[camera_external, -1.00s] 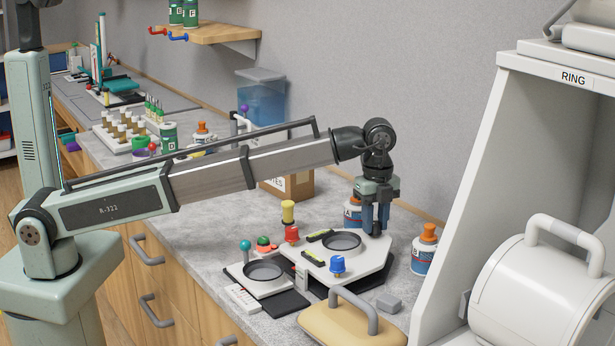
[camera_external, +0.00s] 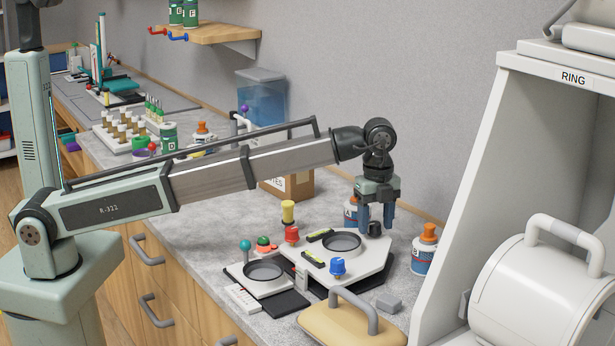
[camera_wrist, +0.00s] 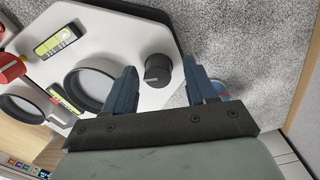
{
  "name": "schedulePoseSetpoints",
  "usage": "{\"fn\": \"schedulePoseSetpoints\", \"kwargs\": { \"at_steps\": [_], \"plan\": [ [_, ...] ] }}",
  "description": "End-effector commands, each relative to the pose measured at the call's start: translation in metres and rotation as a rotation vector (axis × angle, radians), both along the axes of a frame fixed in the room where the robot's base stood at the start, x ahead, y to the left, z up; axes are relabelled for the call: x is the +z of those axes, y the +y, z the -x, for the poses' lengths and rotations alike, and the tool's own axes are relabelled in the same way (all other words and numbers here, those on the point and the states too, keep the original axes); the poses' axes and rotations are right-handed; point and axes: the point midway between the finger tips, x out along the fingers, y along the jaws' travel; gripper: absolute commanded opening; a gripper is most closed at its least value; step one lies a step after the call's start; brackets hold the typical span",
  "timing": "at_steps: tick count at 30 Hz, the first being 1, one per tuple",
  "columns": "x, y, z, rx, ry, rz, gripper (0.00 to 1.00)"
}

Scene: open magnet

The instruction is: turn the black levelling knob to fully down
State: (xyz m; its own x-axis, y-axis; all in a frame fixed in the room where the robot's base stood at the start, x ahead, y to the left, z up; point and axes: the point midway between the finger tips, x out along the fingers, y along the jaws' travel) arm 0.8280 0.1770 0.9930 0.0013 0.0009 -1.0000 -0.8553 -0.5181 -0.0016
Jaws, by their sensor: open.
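The black levelling knob (camera_external: 374,229) stands at the back right corner of the white plate (camera_external: 374,257), which carries a round dark-rimmed well. In the wrist view the knob (camera_wrist: 158,70) shows a pale mark on its side and lies between my fingers. My gripper (camera_external: 376,226) is open above the knob, one finger to each side. The wrist view shows clear gaps between my gripper (camera_wrist: 160,68) and the knob. Whether the fingertips reach down to the knob's height is hard to tell.
A red knob (camera_external: 292,234) and a blue knob (camera_external: 337,266) stand on the same plate, with green-yellow level vials (camera_external: 313,258). An orange-capped bottle (camera_external: 424,250) stands close on the right. Another bottle (camera_external: 351,213) is just behind my gripper.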

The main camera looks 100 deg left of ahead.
Motion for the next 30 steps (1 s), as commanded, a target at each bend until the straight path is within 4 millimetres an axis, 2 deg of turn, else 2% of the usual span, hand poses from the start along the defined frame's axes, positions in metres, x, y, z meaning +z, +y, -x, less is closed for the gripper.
{"fn": "schedulePoseSetpoints", "kwargs": {
  "at_steps": [5, 10, 24, 30],
  "plan": [
    [0.001, 0.0, 0.0, 0.0, 0.001, 0.001, 0.56],
    [0.017, 0.0, 0.0, 0.0, -0.001, 0.001, 0.56],
    [0.104, 0.0, -0.001, 0.0, -0.001, -0.001, 0.56],
    [0.128, 0.0, -0.001, 0.0, 0.0, 0.0, 0.56]
  ]
}}
